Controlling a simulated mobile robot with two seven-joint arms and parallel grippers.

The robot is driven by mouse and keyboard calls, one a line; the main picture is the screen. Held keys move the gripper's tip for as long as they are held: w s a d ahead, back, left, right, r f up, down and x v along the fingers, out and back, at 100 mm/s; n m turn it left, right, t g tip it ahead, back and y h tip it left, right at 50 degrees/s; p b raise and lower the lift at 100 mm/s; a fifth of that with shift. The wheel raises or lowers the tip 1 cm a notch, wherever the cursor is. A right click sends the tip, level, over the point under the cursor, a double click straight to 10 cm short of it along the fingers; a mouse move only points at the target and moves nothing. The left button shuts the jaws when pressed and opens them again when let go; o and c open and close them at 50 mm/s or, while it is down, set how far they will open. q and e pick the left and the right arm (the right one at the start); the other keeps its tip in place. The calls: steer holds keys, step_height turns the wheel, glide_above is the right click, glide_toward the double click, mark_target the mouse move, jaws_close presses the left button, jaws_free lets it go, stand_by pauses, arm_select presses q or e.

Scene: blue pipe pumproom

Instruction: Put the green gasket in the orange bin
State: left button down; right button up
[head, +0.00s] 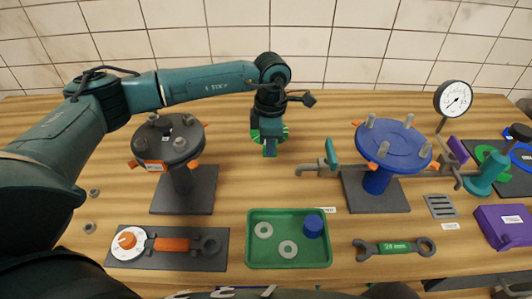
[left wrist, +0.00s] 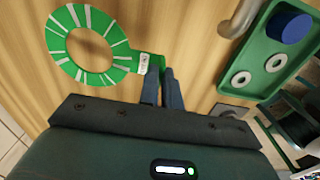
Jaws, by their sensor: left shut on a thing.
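My left gripper (head: 269,150) hangs over the middle of the table, between the dark and the blue flange stands. It is shut on the tab of the green gasket (head: 284,132), which is mostly hidden behind the gripper in the head view. In the left wrist view, the gasket (left wrist: 58,45) is a flat green ring with white stripes. It extends to the left from the fingertips (left wrist: 162,76). I cannot tell its exact height above the wood. No orange bin shows in either view. My right gripper is not in view.
A green tray (head: 255,259) with washers and a blue cylinder stands at the front. The dark flange stand (head: 184,201) is left, the blue flange stand (head: 395,141) right.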

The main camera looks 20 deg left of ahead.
arm_select(q)
steer(key=shift+f, duration=0.95)
step_height(320, 180, down, 4)
steer(key=shift+r+p, duration=0.15)
steer(key=shift+p, duration=0.25)
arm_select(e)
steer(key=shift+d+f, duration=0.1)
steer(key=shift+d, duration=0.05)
arm_select(q)
steer(key=shift+f, duration=0.25)
steer(key=c, duration=1.6)
jaws_free()
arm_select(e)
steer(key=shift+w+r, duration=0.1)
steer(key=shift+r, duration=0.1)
arm_select(q)
steer(key=shift+r, duration=0.1)
